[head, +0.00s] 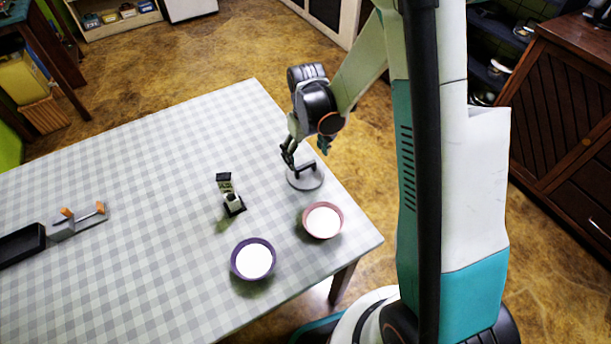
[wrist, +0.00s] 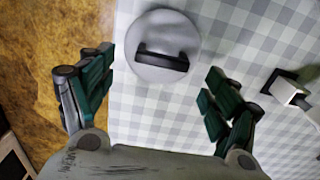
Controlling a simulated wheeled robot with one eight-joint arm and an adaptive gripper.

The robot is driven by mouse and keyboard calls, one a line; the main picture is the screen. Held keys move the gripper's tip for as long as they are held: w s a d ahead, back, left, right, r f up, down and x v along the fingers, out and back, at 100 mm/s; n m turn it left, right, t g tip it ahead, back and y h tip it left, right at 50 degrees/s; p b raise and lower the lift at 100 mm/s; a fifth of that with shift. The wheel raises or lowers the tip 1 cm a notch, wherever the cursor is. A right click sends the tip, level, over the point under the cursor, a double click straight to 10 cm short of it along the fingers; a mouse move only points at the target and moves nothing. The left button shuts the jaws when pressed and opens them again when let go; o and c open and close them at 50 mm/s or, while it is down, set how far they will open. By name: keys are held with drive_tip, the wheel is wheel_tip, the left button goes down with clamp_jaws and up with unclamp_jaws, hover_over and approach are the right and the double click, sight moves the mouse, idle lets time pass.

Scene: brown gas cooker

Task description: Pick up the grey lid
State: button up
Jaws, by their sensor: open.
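The grey lid (head: 304,180) lies flat on the checked tablecloth near the table's right edge. It is a round disc with a dark bar handle on top. In the wrist view the lid (wrist: 150,73) is at upper centre, beyond the fingertips, with its handle (wrist: 161,59) slightly tilted across the picture. My gripper (head: 306,148) is just above the lid in the head view. In the wrist view my gripper (wrist: 160,85) has its teal-padded fingers wide apart with nothing between them. The lid's far rim and handle are uncovered by the fingers.
A pink bowl (head: 323,221) and a purple bowl (head: 254,260) stand nearer the table's front corner. A small black and white object (head: 232,200) stands left of the lid. The tablecloth's middle (head: 170,170) is clear.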

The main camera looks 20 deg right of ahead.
sight(306, 166)
drive_tip(key=shift+s+f+b, duration=0.2)
drive_tip(key=shift+f+b, duration=0.5)
drive_tip(key=shift+f, duration=0.8)
drive_tip(key=shift+s+f+b, duration=0.15)
drive_tip(key=shift+f+b, duration=0.55)
drive_tip(key=shift+f, duration=0.75)
drive_tip(key=shift+r, duration=0.1)
drive_tip(key=shift+c, duration=0.6)
drive_tip(key=c, duration=1)
